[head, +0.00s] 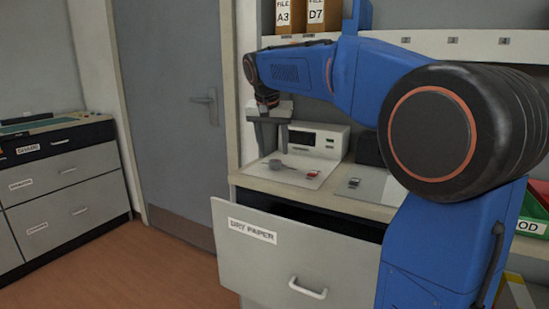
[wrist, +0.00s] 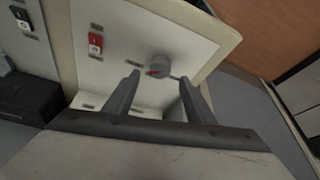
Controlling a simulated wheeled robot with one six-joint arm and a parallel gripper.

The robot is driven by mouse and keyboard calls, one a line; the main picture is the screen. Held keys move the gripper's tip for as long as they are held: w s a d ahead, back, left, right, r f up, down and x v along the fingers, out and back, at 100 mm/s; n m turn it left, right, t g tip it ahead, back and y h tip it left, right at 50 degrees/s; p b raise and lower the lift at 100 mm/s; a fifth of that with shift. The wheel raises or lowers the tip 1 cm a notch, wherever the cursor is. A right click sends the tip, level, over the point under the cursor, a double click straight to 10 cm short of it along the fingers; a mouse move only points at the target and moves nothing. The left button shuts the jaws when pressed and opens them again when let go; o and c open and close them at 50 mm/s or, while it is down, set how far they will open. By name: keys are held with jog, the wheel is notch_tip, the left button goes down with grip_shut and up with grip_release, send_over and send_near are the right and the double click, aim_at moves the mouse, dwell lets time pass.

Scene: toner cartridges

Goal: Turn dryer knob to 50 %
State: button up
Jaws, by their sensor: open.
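The dryer knob (wrist: 160,63) is a round grey dial with a red pointer mark, on a pale panel in the wrist view. The pointer is toward the lower left of the dial there. In the head view the knob (head: 275,163) sits at the left of the dryer panel (head: 300,179). My gripper (head: 270,147) is open and empty, pointing down above the panel near the knob. In the wrist view my gripper's fingers (wrist: 160,77) show one on each side of the knob in the picture, apart from it. The scale marks are too small to read.
A white box with a dark display (head: 318,140) stands behind the panel. The DRY PAPER drawer (head: 270,255) is pulled open below. A grey door (head: 170,110) is at left.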

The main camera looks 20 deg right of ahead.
aim_at(275, 160)
jog(key=shift+x, duration=2.55)
jog(key=shift+c, duration=0.3)
jog(key=c, duration=1)
